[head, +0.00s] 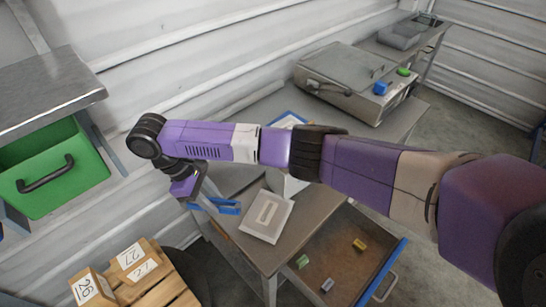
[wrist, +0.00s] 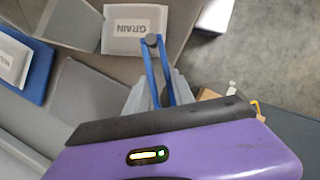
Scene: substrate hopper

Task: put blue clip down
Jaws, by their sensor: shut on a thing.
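The blue clip (head: 229,208) is a narrow, long-armed clip. It also shows in the wrist view (wrist: 152,73), where its two arms run from a dark round pivot back between the pale fingers. My gripper (head: 205,200) is shut on it; the fingers (wrist: 160,92) also show in the wrist view. In the head view the clip is by the left end of the grey bench. In the wrist view its pivot end overlaps the edge of a white packet marked GRAIN (wrist: 130,14). I cannot tell whether they touch.
The GRAIN packet lies on the bench (head: 240,229). Below, an open drawer (head: 330,268) holds a yellow clip (head: 359,244), a green one (head: 302,261) and a grey one (head: 327,285). A green bin (head: 50,195) and numbered wooden crates (head: 135,262) stand left. A metal machine (head: 345,75) stands behind.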

